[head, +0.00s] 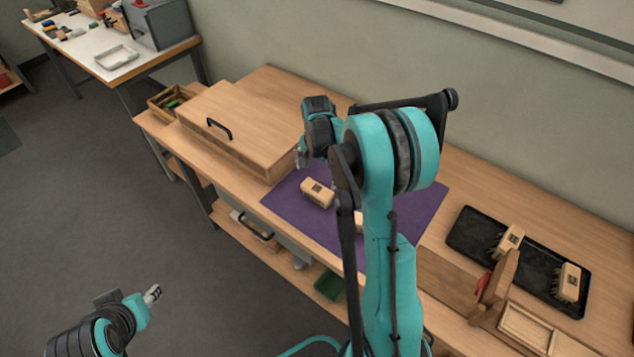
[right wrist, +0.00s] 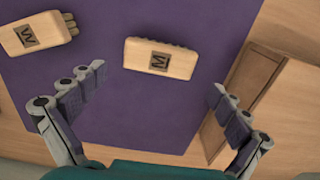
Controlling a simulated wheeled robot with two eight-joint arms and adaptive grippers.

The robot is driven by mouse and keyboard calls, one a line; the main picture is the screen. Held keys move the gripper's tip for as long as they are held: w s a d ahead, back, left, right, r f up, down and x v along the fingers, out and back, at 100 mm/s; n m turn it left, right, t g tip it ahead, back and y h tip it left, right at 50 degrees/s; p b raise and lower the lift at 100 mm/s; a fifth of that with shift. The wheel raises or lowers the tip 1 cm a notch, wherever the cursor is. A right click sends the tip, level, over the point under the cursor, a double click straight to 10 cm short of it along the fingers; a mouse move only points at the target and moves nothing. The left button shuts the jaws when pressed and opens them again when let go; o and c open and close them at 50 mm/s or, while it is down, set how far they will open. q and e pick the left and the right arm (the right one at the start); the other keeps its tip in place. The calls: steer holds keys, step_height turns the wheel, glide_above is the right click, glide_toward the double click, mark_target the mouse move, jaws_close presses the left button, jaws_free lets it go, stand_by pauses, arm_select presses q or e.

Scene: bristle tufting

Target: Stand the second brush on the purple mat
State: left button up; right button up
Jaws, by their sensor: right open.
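The purple mat (head: 285,203) lies on the workbench. A pale wooden brush (head: 317,192) with a dark square label sits on it. A second brush (head: 358,222) on the mat is mostly hidden behind my right arm. The right wrist view shows two brushes on the mat, one in the middle (right wrist: 160,58) with bristles just showing along its far edge, one at upper left (right wrist: 35,33) with bristle tufts at its right end. My right gripper (right wrist: 158,82) is open and empty, its fingers spread to either side of the middle brush, apart from it. My left gripper (head: 152,293) is away from the bench.
A black tray (head: 470,236) at right holds two more brushes (head: 510,240) (head: 569,282). A wooden fixture (head: 495,280) with a red part stands in front of it. A wooden box with a black handle (head: 235,118) borders the mat at left.

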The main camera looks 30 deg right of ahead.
mark_target(317, 189)
steer(key=s+a+r+n+t, duration=0.3)
steer(key=s+a+r+n, duration=0.45)
steer(key=r, duration=0.55)
steer(key=s+a+n+t, duration=0.4)
steer(key=s+a+n, duration=0.2)
steer(key=s, duration=0.5)
steer(key=shift+s+a+r, duration=0.25)
steer(key=shift+s+a, duration=0.1)
steer(key=shift+a, duration=0.65)
